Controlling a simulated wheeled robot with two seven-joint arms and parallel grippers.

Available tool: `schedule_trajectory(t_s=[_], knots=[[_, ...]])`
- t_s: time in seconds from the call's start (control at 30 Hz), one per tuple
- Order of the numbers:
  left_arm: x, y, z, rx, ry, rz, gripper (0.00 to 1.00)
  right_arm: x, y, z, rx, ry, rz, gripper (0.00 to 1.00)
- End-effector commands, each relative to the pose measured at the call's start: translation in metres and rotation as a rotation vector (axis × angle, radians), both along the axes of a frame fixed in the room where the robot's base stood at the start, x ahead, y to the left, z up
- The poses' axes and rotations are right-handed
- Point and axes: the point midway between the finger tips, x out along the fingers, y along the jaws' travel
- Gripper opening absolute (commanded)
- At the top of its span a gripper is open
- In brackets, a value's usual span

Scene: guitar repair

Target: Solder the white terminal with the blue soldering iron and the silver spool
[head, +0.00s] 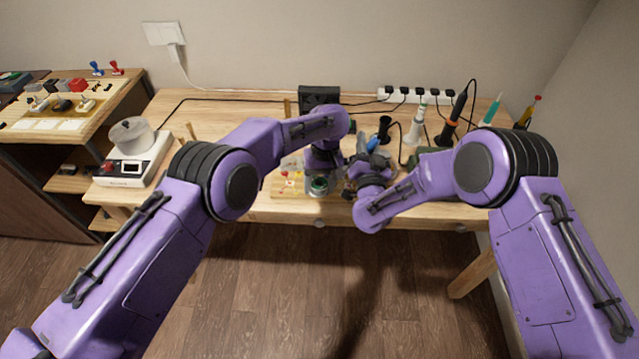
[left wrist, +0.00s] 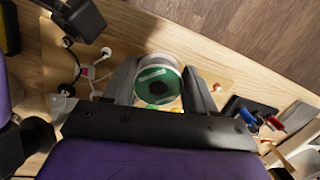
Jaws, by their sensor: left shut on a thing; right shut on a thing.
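My left gripper (head: 319,186) is shut on the silver spool (left wrist: 160,66), which has a green centre; the spool sits between the two fingers in the left wrist view (left wrist: 158,85). The spool's green face also shows in the head view (head: 319,184), low over the front of the bench. My right gripper (head: 364,168) is close to its right, shut on the blue soldering iron (head: 372,144), partly hidden by the gripper. Small white and red parts (head: 285,174) lie on a wooden board beside the left gripper. I cannot tell which is the white terminal. The iron's tip is hidden.
A white device with a round dish (head: 133,150) stands on the bench's left. A black box (head: 319,97), a power strip (head: 415,96) and several upright tools (head: 455,115) line the back. The bench's middle left is mostly clear. Another table (head: 60,115) stands left.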

Motion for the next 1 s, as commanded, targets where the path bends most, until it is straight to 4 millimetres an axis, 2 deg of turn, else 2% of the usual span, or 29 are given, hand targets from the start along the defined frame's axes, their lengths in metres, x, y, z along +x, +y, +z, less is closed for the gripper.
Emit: schedule_trajectory(t_s=[0.47, 1.0], knots=[[0.0, 0.0, -0.001, 0.001, 0.001, 0.0, 0.06, 0.0, 0.0, -0.001, 0.0, 0.0, -0.001, 0.0], [-0.001, 0.0, -0.001, 0.001, 0.001, 0.0, 0.06, 0.0, 0.0, 0.049, 0.0, -0.002, 0.0, 0.0]])
